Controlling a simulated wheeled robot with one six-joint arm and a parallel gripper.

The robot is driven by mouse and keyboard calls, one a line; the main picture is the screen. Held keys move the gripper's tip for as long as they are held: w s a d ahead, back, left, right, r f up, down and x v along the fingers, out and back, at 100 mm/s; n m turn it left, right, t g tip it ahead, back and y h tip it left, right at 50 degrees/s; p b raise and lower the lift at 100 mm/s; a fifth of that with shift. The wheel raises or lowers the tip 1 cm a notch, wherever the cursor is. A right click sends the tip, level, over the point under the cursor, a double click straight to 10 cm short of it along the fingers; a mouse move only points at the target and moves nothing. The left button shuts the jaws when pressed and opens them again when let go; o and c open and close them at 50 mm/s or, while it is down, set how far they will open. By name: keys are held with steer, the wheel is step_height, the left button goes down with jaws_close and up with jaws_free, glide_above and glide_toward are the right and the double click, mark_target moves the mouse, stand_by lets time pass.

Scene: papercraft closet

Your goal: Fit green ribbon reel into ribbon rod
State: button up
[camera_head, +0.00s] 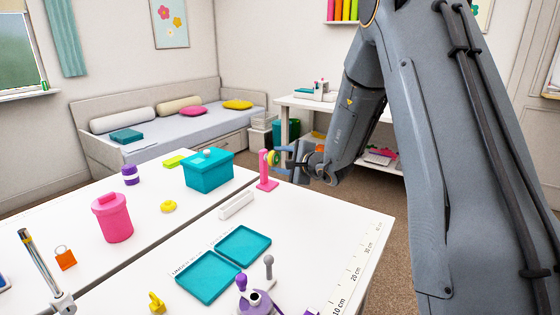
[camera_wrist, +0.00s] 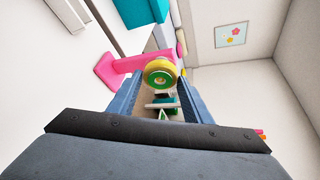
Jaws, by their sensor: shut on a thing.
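The green ribbon reel (camera_head: 274,157) is a small yellow-green disc with a green centre. It is at the upper part of a pink stand (camera_head: 266,180), which I take as the ribbon rod, near the table's far right edge. My gripper (camera_head: 284,159) comes from the right and is shut on the reel. In the wrist view the reel (camera_wrist: 160,73) sits at the tips of my gripper (camera_wrist: 164,88), in front of the pink stand (camera_wrist: 120,65). I cannot tell whether the reel is around the rod or only beside it; the reel hides that part.
A teal lidded box (camera_head: 208,174), a white block (camera_head: 236,205) and two teal trays (camera_head: 243,246) are on the tables left of the stand. A pink canister (camera_head: 112,218) and purple reel (camera_head: 130,175) stand further left. A white desk (camera_head: 310,103) is behind.

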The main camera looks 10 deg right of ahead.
steer(key=shift+w+a+f+b, duration=0.1)
steer(key=shift+w+a+b, duration=0.55)
steer(key=shift+b, duration=1.05)
stand_by(1.3)
steer(key=o, duration=1.1)
steer(key=shift+o, duration=0.2)
steer(key=b+v, duration=0.1)
steer(key=v, duration=0.7)
